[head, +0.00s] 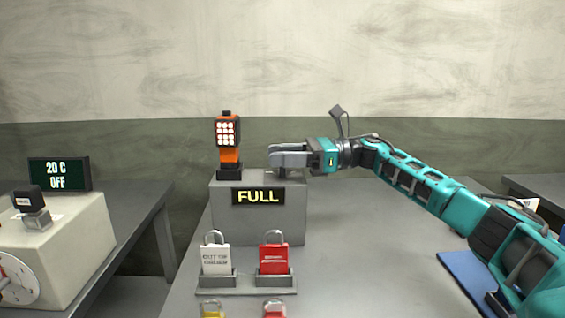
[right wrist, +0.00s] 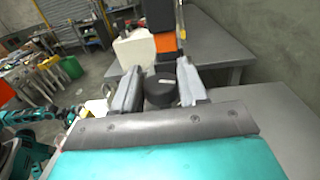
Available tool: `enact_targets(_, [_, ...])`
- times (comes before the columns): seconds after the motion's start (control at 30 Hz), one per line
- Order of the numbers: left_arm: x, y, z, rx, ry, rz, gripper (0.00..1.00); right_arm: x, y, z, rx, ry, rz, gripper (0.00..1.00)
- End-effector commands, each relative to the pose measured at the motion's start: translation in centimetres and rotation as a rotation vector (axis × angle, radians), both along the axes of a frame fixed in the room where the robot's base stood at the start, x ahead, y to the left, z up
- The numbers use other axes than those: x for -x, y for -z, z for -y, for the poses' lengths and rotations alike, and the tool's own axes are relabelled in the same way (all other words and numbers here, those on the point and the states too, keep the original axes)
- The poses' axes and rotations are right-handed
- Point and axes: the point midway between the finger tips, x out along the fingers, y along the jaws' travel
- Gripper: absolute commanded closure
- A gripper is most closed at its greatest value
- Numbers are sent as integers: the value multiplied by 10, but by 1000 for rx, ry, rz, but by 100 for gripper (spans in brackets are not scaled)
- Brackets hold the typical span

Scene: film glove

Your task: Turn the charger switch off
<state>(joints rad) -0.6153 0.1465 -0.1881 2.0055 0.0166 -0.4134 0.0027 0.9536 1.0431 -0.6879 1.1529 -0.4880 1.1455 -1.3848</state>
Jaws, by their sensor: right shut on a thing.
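The charger is a grey box (head: 230,215) with a lit "FULL" sign (head: 258,197) in the head view. My right gripper (head: 275,157) is level over the right part of its top. In the right wrist view the fingers of my right gripper (right wrist: 158,90) are on both sides of a round black switch knob (right wrist: 160,93) with a white mark, shut on it. In the head view the fingers hide most of the knob. An orange lamp (head: 230,155) with a lit face stands upright on the charger, left of the gripper. My left gripper does not show clearly.
A padlock rack (head: 245,291) with white and red padlocks stands before the charger. A cream box (head: 70,240) with a dial and a "20 C OFF" display (head: 59,174) is on the left bench. The table right of the charger is clear except for a blue mat (head: 470,275).

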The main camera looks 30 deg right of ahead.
Motion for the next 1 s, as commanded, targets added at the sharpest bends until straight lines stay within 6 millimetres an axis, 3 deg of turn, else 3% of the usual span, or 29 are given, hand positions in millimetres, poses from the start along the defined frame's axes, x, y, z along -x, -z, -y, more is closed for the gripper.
enact_targets(0.43, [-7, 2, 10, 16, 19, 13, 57, 0, -1, 0, -3, -184, 4, 88])
enact_targets(1.0, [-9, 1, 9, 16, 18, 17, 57, 0, -2, 0, -2, -209, 2, 88])
